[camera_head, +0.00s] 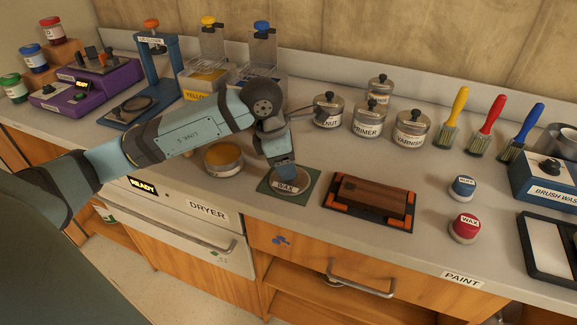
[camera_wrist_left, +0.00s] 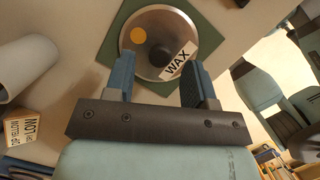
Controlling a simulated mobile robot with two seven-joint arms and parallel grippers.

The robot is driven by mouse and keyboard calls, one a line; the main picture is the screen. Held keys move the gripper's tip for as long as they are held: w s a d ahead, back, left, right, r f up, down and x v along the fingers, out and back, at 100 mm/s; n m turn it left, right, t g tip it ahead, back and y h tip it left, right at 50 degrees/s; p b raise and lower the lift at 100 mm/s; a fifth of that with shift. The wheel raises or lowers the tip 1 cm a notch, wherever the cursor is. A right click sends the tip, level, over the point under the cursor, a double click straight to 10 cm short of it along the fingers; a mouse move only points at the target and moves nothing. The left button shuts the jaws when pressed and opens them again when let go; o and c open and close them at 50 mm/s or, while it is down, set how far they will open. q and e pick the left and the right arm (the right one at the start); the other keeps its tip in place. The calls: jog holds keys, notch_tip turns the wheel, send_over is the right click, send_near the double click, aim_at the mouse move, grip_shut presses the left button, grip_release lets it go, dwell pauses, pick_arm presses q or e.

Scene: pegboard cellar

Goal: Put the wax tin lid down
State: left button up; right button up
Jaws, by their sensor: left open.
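The wax tin lid (camera_head: 290,187) is a round grey metal disc with a white WAX label. It lies flat on a green square mat (camera_head: 265,187) near the counter's front edge. In the left wrist view the lid (camera_wrist_left: 150,22) shows its dark centre knob and an orange dot, with the mat (camera_wrist_left: 206,31) around it. My left gripper (camera_head: 281,168) is right above the lid, pointing down. Its two fingers (camera_wrist_left: 160,68) are spread apart with nothing held. An open tin of amber wax (camera_head: 224,161) stands left of the mat. My right gripper is not in view.
A brown wood block in an orange-cornered tray (camera_head: 368,226) sits right of the mat. Several labelled jars (camera_head: 370,120) stand behind. Red (camera_head: 464,229) and blue (camera_head: 462,188) small pots stand further right. A blue press (camera_head: 157,70) is at the left.

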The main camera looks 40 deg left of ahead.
aim_at(274, 180)
pick_arm(q)
jog(key=v, duration=1)
jog(key=shift+p, duration=0.4)
jog(key=shift+s, duration=0.1)
